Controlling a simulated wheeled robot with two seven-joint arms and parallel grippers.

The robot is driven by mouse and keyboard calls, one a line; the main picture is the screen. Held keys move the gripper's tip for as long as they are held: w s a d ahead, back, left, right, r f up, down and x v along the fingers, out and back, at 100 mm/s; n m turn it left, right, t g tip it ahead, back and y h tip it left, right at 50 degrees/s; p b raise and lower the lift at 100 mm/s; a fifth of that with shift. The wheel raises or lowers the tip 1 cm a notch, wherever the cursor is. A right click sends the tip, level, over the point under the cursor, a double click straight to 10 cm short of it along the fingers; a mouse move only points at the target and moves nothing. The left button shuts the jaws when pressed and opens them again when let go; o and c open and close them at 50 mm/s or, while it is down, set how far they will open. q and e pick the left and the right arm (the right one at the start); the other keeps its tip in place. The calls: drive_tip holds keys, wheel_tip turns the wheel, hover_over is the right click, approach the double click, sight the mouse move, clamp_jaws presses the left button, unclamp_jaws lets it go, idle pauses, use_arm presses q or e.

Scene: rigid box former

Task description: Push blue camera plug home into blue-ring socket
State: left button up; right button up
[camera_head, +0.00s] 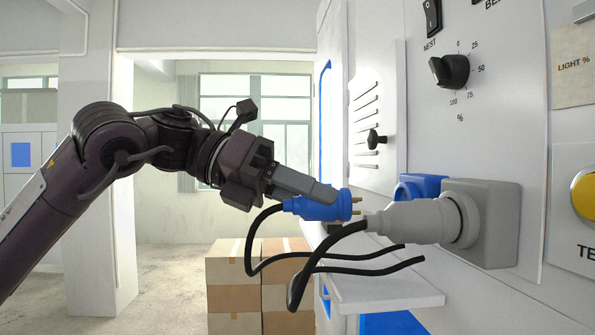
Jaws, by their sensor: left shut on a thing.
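My left gripper (312,194) comes in from the left and is shut on the blue plug (330,209). The plug's brass pins point right, toward the machine panel, and are bare in the air. A black cable hangs from the back of the plug and loops below. A blue socket (422,185) is on the panel to the right of the plug, partly hidden behind a grey socket. A gap shows between the pins and the blue socket. The blue socket's opening is not clearly visible. My right gripper is not in view.
A grey plug (415,221) sits in the grey socket (488,225), close beside the blue plug, with its own black cable (304,272). A white shelf (385,292) juts out below. A black knob (450,70) and a slider knob (376,138) are above. Cardboard boxes (235,272) stand behind.

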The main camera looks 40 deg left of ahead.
sight(345, 189)
use_arm(q)
drive_tip(key=shift+d, duration=0.2)
drive_tip(key=shift+w+d+r+p, duration=0.1)
drive_tip(key=shift+w+d+p, duration=0.1)
drive_tip(key=shift+w+p, duration=0.35)
drive_tip(key=w+d+p, duration=0.2)
drive_tip(key=p, duration=0.1)
drive_tip(key=shift+w+d+p, duration=0.35)
drive_tip(key=shift+w+d, duration=0.05)
drive_tip(key=shift+w, duration=0.05)
idle(0.3)
drive_tip(key=shift+w+d+p, duration=0.4)
drive_tip(key=shift+w+p, duration=0.05)
idle(0.6)
